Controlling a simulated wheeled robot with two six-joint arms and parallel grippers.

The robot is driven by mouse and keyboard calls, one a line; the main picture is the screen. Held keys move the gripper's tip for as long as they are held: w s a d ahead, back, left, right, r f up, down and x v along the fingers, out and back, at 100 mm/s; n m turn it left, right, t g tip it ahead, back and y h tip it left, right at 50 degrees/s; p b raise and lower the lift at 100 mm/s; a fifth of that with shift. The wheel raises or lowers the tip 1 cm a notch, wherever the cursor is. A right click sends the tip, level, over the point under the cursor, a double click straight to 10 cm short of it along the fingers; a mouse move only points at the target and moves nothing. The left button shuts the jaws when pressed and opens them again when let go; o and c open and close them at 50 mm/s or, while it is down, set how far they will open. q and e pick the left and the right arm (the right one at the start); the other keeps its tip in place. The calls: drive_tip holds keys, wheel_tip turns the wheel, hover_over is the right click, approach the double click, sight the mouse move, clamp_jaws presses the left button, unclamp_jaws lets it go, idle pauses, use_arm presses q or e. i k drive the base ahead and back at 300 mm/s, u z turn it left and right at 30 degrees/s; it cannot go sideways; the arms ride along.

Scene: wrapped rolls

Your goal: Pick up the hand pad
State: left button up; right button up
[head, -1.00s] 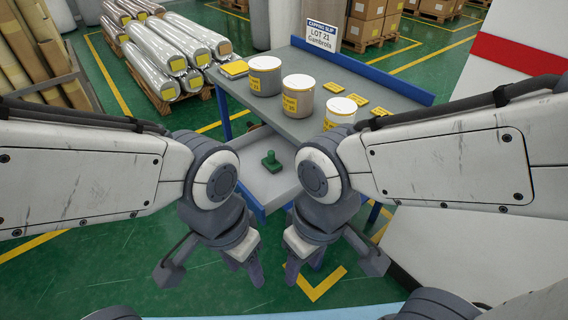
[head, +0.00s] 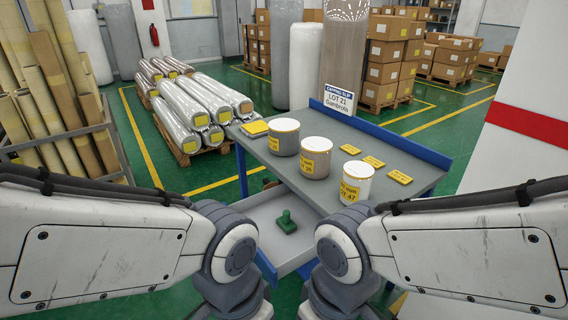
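A flat yellow pad-like block (head: 254,128) lies at the left end of the grey table (head: 290,175); I cannot tell if it is the hand pad. A green object with an upright knob handle (head: 286,222) stands in the open grey tray (head: 262,228) below the tabletop. Both my arms reach in from the sides, and their wrist joints are low in the head view, in front of the tray. My gripper fingers are below the picture's lower edge, so their state is hidden.
Three labelled cylinders (head: 315,158) stand on the table, with small yellow tags (head: 373,162) to their right. A lot sign (head: 339,100) stands at the back edge. A blue rail (head: 390,138) runs along the rear. Silver rolls (head: 195,105) lie on a pallet behind left.

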sight(285, 222)
drive_tip(key=k, duration=0.6)
drive_tip(key=u, duration=0.65)
drive_tip(key=i, duration=0.65)
drive_tip(key=u, duration=0.55)
drive_tip(key=i, duration=0.65)
drive_tip(key=z, duration=0.75)
drive_tip(key=i, duration=0.8)
drive_tip(key=z, duration=0.75)
